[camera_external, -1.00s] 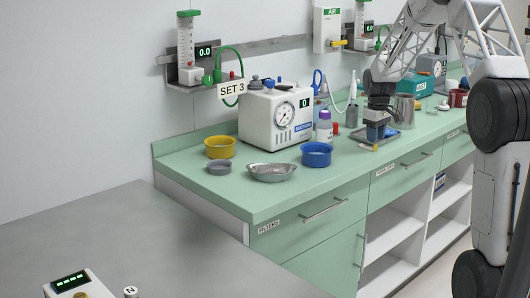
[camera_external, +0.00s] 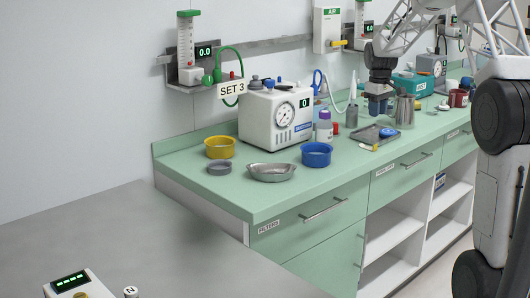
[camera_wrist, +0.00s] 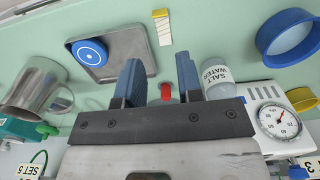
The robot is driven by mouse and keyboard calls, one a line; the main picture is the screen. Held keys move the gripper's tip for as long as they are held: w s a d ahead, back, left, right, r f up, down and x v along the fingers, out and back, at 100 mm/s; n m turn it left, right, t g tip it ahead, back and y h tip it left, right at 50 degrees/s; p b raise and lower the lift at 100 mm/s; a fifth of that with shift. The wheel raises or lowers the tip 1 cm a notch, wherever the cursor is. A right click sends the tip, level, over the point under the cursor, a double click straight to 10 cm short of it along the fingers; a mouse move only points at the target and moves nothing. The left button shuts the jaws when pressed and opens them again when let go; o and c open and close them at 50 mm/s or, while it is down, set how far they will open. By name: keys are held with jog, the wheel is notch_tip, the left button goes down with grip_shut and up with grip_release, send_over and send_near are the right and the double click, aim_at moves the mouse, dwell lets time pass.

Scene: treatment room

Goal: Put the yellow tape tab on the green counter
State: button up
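The yellow tape tab (camera_wrist: 160,14) has a white, marked strip attached and lies on the green counter (camera_wrist: 205,40), beside the metal tray (camera_wrist: 113,66). In the external view the tab (camera_external: 368,147) is small, near the front edge of the tray. My gripper (camera_wrist: 160,78) is open, with two blue fingers apart and nothing between them. In the external view my gripper (camera_external: 379,106) is above the counter, above and behind the tray.
A blue round disc (camera_wrist: 90,52) sits on the tray. A metal mug (camera_external: 404,111) stands to its right. A salt water bottle (camera_wrist: 216,78), a red-capped item (camera_wrist: 166,91) and a blue bowl (camera_external: 316,155) are nearby. The counter's front strip is clear.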

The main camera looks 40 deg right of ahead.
dwell(0.3)
jog(key=s+a+r, duration=0.4)
jog(key=a, duration=0.6)
jog(key=s+a+r+t, duration=0.1)
jog(key=s+a+r, duration=0.35)
jog(key=a, duration=0.55)
jog(key=s+a+r, duration=0.4)
jog(key=a+r, duration=0.1)
jog(key=a, duration=0.5)
jog(key=s+a+f, duration=0.1)
jog(key=s+a, duration=0.7)
jog(key=s, duration=0.4)
jog(key=s+a+f+t, duration=0.1)
jog(key=s+a, duration=0.8)
jog(key=s, duration=0.3)
jog(key=shift+s+a+f+t, duration=0.3)
jog(key=shift+s, duration=0.1)
